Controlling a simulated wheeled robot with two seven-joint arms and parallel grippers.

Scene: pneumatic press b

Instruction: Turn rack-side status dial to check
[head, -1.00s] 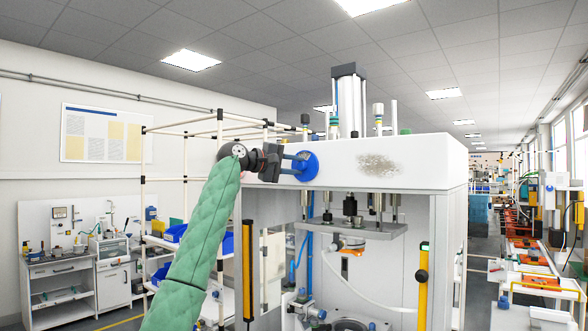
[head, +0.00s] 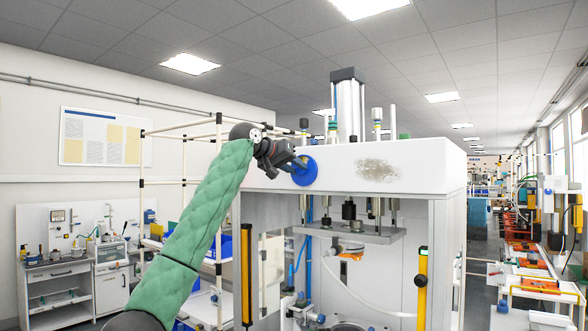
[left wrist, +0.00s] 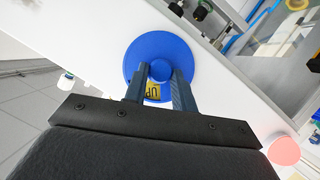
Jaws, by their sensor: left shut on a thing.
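The round blue dial (head: 311,174) is on the front face of the white press housing, near its left end. In the left wrist view the dial is a blue disc (left wrist: 135,62) with a raised centre knob (left wrist: 160,71) and a yellow label with black lettering, partly hidden between the fingers. My left gripper (head: 298,164) reaches the dial from the left, tilted down to the right. Its two fingers (left wrist: 160,80) are shut on the knob, one on each side. The dial's setting cannot be read. My right gripper is not in view.
The white press housing (head: 420,165) carries a tall cylinder (head: 348,105) on top. Below it hang plungers and a grey plate (head: 360,233). A pipe-frame rack (head: 183,182) with blue bins stands behind my left arm. A pale floor area lies left in the wrist view.

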